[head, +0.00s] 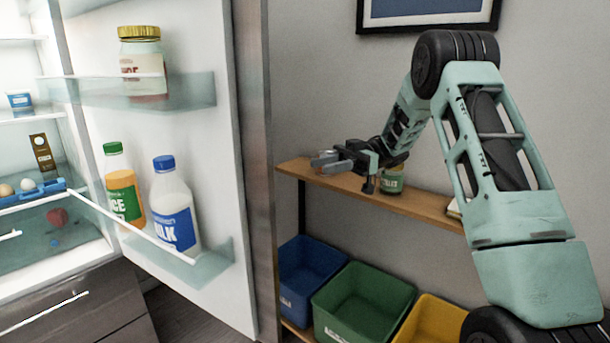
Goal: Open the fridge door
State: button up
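The fridge door (203,170) stands wide open on the left, with its inner side and shelves facing me. Its edge (253,120) runs down the middle of the view, and its outer face and handle are hidden. The fridge interior (70,250) shows at the far left. My gripper (320,161) is to the right of the door edge, apart from it, in front of the wooden shelf. It points left, with its small fingers slightly apart and nothing seen between them.
The door holds a gold-lidded jar (143,65), a juice bottle (124,190) and a milk bottle (173,208). Blue (308,275), green (362,300) and yellow (430,322) bins sit below.

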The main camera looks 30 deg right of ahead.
jog(key=shift+d, duration=1.2)
jog(key=shift+a, duration=0.1)
